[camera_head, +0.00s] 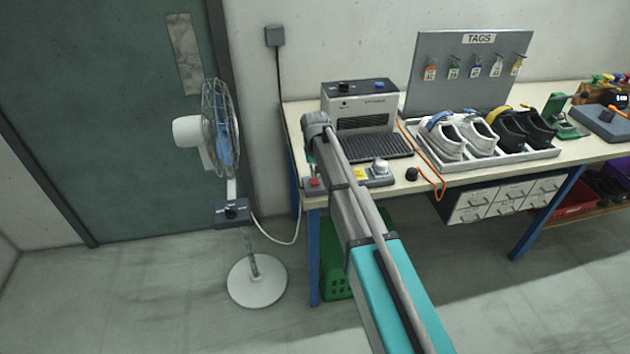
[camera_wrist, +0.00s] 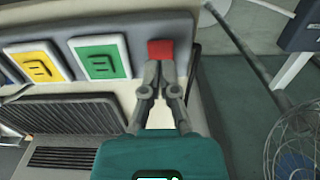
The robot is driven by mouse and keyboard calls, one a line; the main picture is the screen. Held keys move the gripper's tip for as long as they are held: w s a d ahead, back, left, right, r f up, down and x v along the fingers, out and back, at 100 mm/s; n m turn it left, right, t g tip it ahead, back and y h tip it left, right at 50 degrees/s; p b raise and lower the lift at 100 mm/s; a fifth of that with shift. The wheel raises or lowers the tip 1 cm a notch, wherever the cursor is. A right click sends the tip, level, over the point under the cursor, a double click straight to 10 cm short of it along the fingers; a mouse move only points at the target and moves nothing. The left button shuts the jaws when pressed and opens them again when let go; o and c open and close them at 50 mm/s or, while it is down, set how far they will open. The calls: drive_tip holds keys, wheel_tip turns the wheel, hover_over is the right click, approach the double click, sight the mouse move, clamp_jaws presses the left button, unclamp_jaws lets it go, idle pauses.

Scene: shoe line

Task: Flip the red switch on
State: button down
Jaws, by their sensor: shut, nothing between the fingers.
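The red switch (camera_head: 313,183) sits at the left end of the grey control strip on the front left edge of the workbench (camera_head: 470,172). In the wrist view the red switch (camera_wrist: 161,49) shows just beyond my fingertips. My gripper (camera_wrist: 160,66) is shut and empty, with its tips right at the near edge of the red switch; I cannot tell whether they touch it. In the head view my arm hides most of my gripper and part of the control strip. The switch's on or off position cannot be made out.
A green plate (camera_wrist: 100,57) and a yellow plate (camera_wrist: 38,62) lie beside the switch. A grey machine (camera_head: 358,105) stands behind. Shoes lie in a white tray (camera_head: 490,160) to the right. A standing fan (camera_head: 215,130) is left, with free floor around it.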

sight(315, 183)
drive_tip(key=shift+f+b, duration=1.45)
drive_tip(key=shift+f, duration=0.05)
idle(1.2)
drive_tip(key=shift+r+p, duration=3.55)
drive_tip(key=s+d+m, duration=0.3)
drive_tip(key=s+d, duration=2)
drive_tip(key=s, duration=0.3)
drive_tip(key=shift+d, duration=0.15)
